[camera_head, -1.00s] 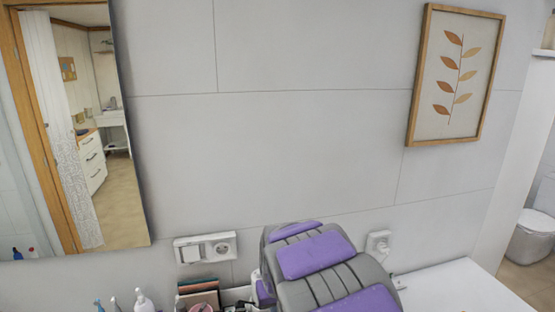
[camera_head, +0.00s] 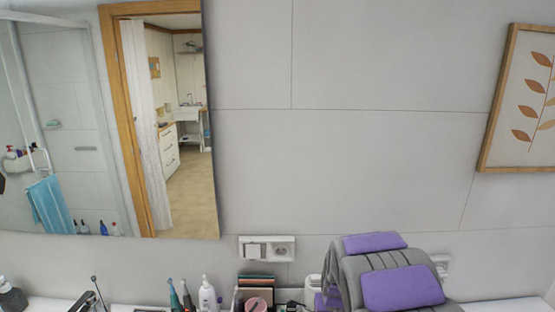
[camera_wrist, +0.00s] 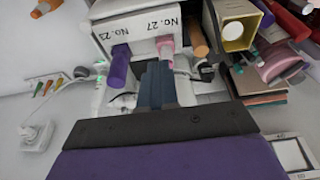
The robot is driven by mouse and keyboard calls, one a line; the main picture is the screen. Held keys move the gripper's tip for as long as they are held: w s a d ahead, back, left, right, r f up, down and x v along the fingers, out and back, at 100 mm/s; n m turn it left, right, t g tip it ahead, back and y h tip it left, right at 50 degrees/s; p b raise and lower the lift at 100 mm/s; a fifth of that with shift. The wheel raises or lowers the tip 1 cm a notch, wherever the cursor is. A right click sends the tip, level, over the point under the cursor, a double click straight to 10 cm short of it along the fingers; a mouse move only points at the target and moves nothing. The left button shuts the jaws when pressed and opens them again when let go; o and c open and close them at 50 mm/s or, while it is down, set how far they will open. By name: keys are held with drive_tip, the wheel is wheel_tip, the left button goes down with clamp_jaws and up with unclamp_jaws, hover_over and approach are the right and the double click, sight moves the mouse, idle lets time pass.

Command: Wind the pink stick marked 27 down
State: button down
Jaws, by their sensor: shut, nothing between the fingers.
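In the wrist view a white box (camera_wrist: 135,22) carries the labels No. 27 and No. 23. The short pink stick (camera_wrist: 166,46) is at the No. 27 label. A purple stick (camera_wrist: 120,66) is at the No. 23 label, to its left. My gripper (camera_wrist: 157,68) is shut and empty, its dark fingers close together. The fingertips are just short of the pink stick in the picture, slightly left of it; I cannot tell whether they touch. In the head view my purple and grey arm hides the gripper, and I cannot make out the pink stick there.
An orange-brown stick (camera_wrist: 194,38) and a yellow square tube (camera_wrist: 235,33) are close on the right in the wrist view. A mirror (camera_head: 60,130) hangs at left.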

drive_tip(key=x, duration=0.3)
drive_tip(key=shift+s+f+b, duration=0.15)
drive_tip(key=shift+s+b, duration=0.2)
drive_tip(key=shift+b, duration=0.05)
drive_tip(key=shift+s+f, duration=0.25)
drive_tip(key=shift+f, duration=0.05)
drive_tip(key=shift+w+f, duration=0.2)
drive_tip(key=shift+w, duration=0.1)
drive_tip(key=shift+s+r, duration=0.1)
drive_tip(key=shift+r, duration=0.1)
drive_tip(key=shift+w+a, duration=0.15)
drive_tip(key=shift+w, duration=0.25)
